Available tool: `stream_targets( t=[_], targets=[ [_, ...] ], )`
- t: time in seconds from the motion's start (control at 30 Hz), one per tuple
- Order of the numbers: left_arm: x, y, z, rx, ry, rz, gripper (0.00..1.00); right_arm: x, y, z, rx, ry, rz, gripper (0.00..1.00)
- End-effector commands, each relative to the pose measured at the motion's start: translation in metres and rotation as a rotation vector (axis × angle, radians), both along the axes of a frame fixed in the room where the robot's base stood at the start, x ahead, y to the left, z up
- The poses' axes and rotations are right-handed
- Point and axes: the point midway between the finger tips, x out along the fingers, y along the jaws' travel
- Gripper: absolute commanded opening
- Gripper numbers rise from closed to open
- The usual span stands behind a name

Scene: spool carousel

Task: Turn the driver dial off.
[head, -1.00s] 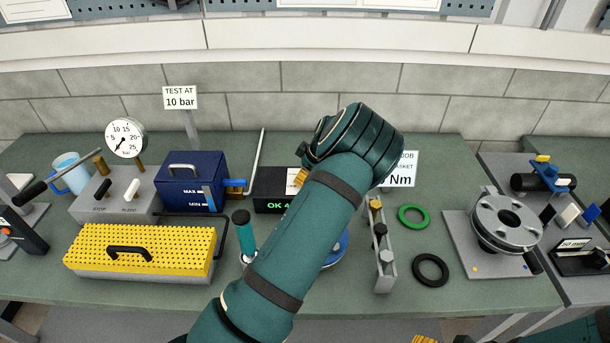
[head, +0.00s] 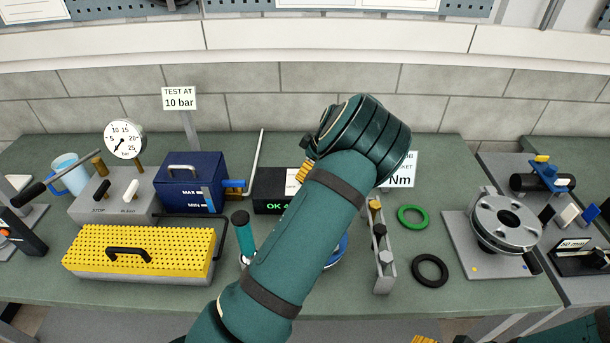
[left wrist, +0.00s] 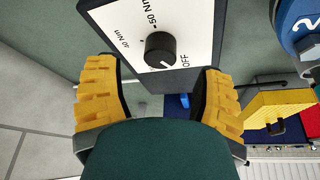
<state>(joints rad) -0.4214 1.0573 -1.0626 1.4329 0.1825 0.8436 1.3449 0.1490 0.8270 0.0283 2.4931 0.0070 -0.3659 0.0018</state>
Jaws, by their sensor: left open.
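The driver box (head: 270,204) is black with a green readout, and stands toward the back middle of the bench. My left arm hides its right side. In the left wrist view the black driver dial (left wrist: 160,50) sits on a white panel (left wrist: 115,30) marked 40 Nm, 50 Nm and OFF. A yellow piece of my right gripper (head: 424,339) shows at the bottom edge.
A bent rod (head: 256,160) and a navy box (head: 188,186) stand left of the driver box. A teal-handled tool (head: 241,228) and a partly hidden blue disc (head: 342,248) are in front. A grey block with bolts (head: 383,262) and green ring (head: 412,217) lie right.

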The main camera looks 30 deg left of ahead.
Motion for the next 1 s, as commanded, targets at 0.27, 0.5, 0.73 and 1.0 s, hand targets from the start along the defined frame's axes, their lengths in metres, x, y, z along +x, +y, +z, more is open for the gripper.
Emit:
stream_targets(
  t=[0.27, 0.5, 0.73, 1.0],
  targets=[
    [0.003, -0.022, 0.051, -0.001, -0.003, -0.001, 0.68, 0.000, 0.000, 0.000, 0.000, 0.000, 0.000, 0.63],
    [0.003, -0.030, 0.071, 0.000, 0.001, 0.001, 0.68, 0.000, 0.000, 0.000, 0.000, 0.000, 0.000, 0.63],
    [0.003, -0.030, 0.073, 0.000, 0.001, 0.001, 0.68, 0.000, 0.000, 0.000, 0.000, 0.000, 0.000, 0.63],
    [0.003, -0.030, 0.072, -0.001, 0.000, 0.001, 0.68, 0.000, 0.000, 0.000, 0.000, 0.000, 0.000, 0.63]
  ],
)
